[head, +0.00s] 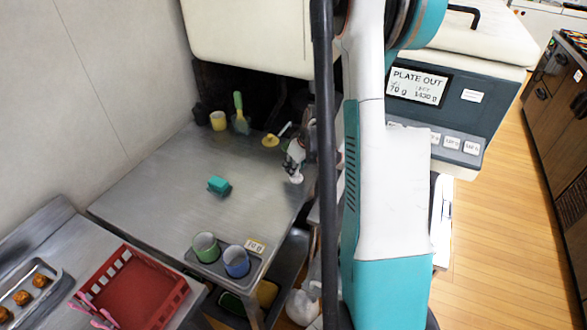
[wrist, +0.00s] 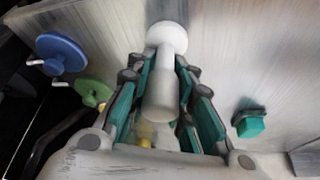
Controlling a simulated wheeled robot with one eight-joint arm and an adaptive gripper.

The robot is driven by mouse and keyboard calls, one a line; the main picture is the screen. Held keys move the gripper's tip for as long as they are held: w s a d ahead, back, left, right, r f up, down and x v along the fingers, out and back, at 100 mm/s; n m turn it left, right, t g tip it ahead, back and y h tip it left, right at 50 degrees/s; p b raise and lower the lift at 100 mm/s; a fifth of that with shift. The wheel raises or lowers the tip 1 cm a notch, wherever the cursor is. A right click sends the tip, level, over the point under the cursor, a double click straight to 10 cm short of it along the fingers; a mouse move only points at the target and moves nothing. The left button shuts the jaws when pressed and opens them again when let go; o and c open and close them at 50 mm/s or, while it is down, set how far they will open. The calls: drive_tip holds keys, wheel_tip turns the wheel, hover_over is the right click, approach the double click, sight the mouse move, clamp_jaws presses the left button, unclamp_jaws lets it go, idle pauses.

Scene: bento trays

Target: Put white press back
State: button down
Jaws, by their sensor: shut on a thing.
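The white press (wrist: 160,95) is between the teal-padded fingers of my gripper (wrist: 165,105), which is shut on it. Its round white end (wrist: 167,36) sticks out past the fingertips in the wrist view. In the head view my gripper (head: 296,165) is over the right side of the metal table, with the white end of the press (head: 296,178) pointing down. I cannot tell whether that end touches the table.
A blue press (wrist: 60,52) and a green press (wrist: 92,92) are at left in the wrist view. A teal block (head: 219,185) lies mid-table. A yellow cup (head: 218,121) stands at the back; green (head: 206,248) and blue cups (head: 236,261) stand in front. A red crate (head: 178,292) is front left.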

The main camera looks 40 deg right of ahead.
sight(300, 180)
drive_tip(key=shift+r, duration=0.1)
drive_tip(key=c, duration=1.9)
unclamp_jaws()
drive_tip(key=shift+f, duration=0.2)
drive_tip(key=o, duration=0.5)
drive_tip(key=shift+r, duration=0.1)
drive_tip(key=p+v, duration=0.2)
drive_tip(key=v, duration=0.5)
drive_tip(key=shift+s+r+p, duration=0.15)
drive_tip(key=shift+r+p, duration=0.2)
drive_tip(key=shift+p, duration=0.05)
